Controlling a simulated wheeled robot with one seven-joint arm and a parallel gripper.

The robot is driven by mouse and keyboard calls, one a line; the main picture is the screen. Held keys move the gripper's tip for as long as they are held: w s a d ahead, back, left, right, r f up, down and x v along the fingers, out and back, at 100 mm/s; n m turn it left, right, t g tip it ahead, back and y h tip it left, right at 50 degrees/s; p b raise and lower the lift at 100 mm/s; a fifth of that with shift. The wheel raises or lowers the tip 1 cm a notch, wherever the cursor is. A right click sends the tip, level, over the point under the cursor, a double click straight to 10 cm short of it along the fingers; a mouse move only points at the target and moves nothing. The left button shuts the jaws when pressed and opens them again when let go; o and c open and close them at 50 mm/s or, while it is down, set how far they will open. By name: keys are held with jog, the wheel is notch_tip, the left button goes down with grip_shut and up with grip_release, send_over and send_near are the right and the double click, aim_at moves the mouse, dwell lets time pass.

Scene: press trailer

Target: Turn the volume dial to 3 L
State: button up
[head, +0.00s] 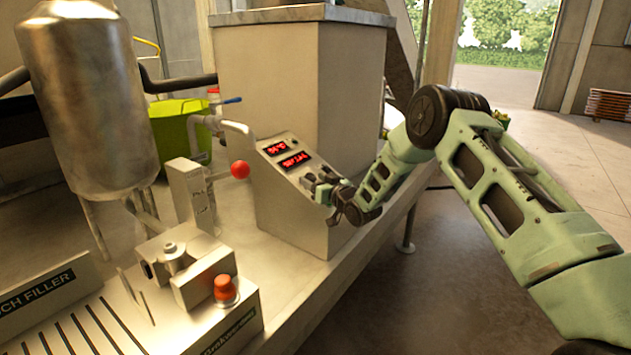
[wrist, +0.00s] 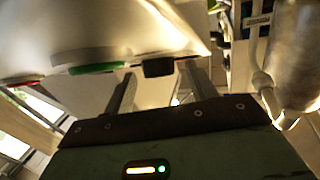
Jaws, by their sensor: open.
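The control box (head: 297,205) stands on the metal bench, with two red lit displays on its sloped panel. The upper display (head: 276,148) and lower display (head: 294,160) are too small to read surely. My gripper (head: 318,184) is at the panel's lower right part and covers the controls there. In the wrist view my gripper (wrist: 160,82) is open, its two fingers pointing at the panel. A small black knob (wrist: 158,67), possibly the volume dial, shows between the fingertips; contact cannot be told. A green button (wrist: 95,68) and a red one (wrist: 30,80) lie left of it.
A red ball-ended lever (head: 239,169) and a pipe are left of the box. The pouch filler (head: 190,290) with a red button (head: 225,288) is in front. A steel tank (head: 88,100) and green bucket (head: 180,127) stand behind. Open floor lies right.

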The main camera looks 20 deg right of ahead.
jog(key=c, duration=1)
jog(key=shift+a+m+h, duration=0.1)
jog(key=shift+m+h, duration=0.2)
jog(key=shift+h, duration=0.2)
jog(key=shift+a+m+h+b, duration=0.2)
jog(key=shift+m+h+b, duration=0.65)
jog(key=shift+m+h, duration=0.35)
jog(key=m+h, duration=0.3)
jog(key=m+g+h, duration=0.1)
jog(key=shift+a+r+b, duration=0.25)
jog(key=shift+a+b, duration=0.1)
jog(key=shift+a, duration=0.05)
jog(key=m+h, duration=0.1)
jog(key=m+g+h+p, duration=0.2)
jog(key=m, duration=0.1)
jog(key=shift+w+a+r+h, duration=0.2)
jog(key=shift+r+h, duration=0.1)
jog(key=shift+h, duration=0.1)
jog(key=shift+a+m+g+h+p, duration=0.1)
jog(key=shift+m+g+h+p, duration=0.7)
jog(key=shift+m+g+p, duration=0.45)
jog(key=shift+w+m, duration=0.1)
jog(key=shift+m, duration=0.15)
